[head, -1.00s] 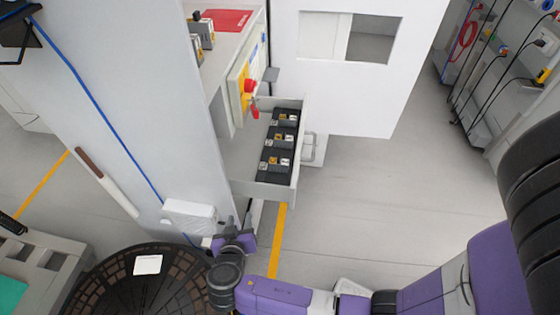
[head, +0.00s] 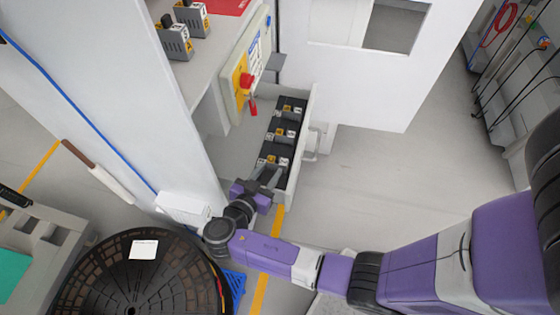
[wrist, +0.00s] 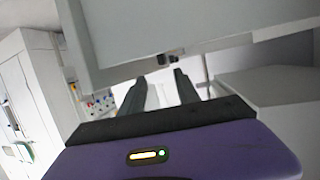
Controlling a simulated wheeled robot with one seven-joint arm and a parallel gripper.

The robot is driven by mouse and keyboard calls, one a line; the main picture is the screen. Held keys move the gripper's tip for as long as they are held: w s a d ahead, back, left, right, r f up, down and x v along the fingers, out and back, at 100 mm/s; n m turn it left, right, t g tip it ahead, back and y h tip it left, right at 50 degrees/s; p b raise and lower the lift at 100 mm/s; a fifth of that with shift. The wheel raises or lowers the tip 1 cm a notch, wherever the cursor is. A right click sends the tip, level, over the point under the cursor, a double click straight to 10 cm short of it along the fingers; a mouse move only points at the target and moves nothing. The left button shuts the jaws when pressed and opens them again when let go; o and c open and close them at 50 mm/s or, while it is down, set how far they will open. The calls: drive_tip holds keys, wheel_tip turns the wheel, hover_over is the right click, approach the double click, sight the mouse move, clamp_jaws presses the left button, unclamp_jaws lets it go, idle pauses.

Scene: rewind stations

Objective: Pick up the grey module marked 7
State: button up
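Two grey modules with black tops and small labels stand on the shelf, the front one (head: 175,40) and the one behind it (head: 194,18). The open drawer (head: 297,158) holds a row of dark blocks (head: 275,143) with yellow and white labels. I cannot read a 7 on any of them. My gripper (head: 266,180) is at the near end of the drawer in the head view and hides part of it. In the wrist view my gripper (wrist: 160,88) has its two fingers apart with nothing visible between them. No module is recognisable there.
A panel with a red knob (head: 246,80) is beside the drawer. A large grey surface (wrist: 170,40) crosses the top of the wrist view, close to the fingers. A round black reel (head: 110,275) stands at lower left. Floor right of the drawer (head: 400,190) is clear.

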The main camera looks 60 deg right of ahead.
sight(275, 160)
drive_tip(key=x, duration=0.4)
drive_tip(key=p+x, duration=0.1)
drive_tip(key=x, duration=0.1)
drive_tip(key=shift+w+d+f, duration=0.2)
drive_tip(key=shift+w+f, duration=0.25)
clamp_jaws()
idle(1.0)
